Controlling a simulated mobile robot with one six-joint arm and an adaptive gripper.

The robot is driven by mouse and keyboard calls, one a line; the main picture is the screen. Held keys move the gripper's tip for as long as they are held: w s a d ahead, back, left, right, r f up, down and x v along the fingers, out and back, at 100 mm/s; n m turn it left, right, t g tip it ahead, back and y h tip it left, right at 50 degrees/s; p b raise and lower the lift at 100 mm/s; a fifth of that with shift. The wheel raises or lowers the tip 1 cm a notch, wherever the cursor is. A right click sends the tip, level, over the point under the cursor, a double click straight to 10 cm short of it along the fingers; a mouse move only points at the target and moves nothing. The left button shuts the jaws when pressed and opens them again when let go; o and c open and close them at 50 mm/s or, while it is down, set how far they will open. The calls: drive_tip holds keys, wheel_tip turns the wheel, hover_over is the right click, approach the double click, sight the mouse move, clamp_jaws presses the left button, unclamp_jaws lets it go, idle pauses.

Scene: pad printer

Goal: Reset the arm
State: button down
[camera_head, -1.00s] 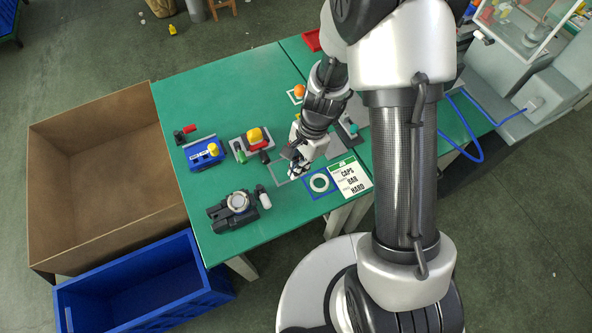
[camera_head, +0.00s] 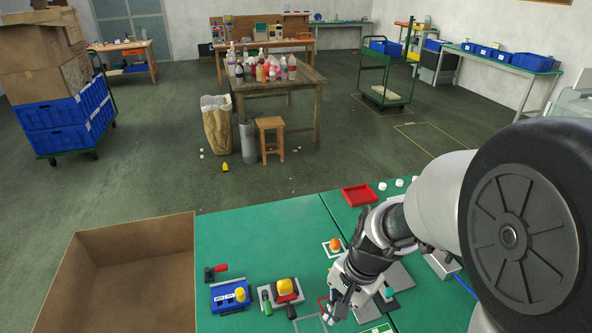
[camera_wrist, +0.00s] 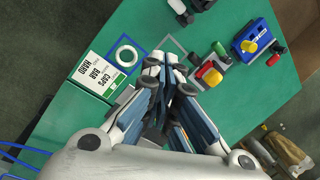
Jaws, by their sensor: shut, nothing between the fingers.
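My gripper (camera_head: 330,314) is low over the green table (camera_head: 237,237), near the bottom of the head view. In the wrist view my gripper (camera_wrist: 166,62) has its fingertips together with nothing between them. Just left of it in the head view is a grey plate (camera_head: 296,297) with a yellow and red part (camera_head: 285,287). The wrist view also shows a white ring (camera_wrist: 126,57) on a blue square and a printed card (camera_wrist: 98,73) beside the gripper. My arm comes in from the right and covers part of the table.
A blue block with a yellow knob (camera_head: 230,296) and a red-handled tool (camera_head: 215,271) lie on the left. An orange ball (camera_head: 335,244) and a red tray (camera_head: 359,195) are farther back. An open cardboard box (camera_head: 125,270) adjoins the table's left edge.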

drive_tip(key=s+d+r+n+t+h, duration=0.1)
drive_tip(key=s+d+r+n+t, duration=0.1)
drive_tip(key=s+r+n, duration=0.2)
drive_tip(key=s+d+r+n+t+h, duration=0.1)
drive_tip(key=s+d+r+n+t, duration=0.1)
drive_tip(key=s+r, duration=0.7)
wheel_tip(320, 180, up, 3)
drive_tip(key=d+n, duration=0.1)
drive_tip(key=n, duration=0.1)
drive_tip(key=shift+s+d+r+n, duration=0.2)
drive_tip(key=shift+s+n, duration=0.1)
drive_tip(key=shift+s, duration=0.1)
drive_tip(key=shift+a, duration=0.1)
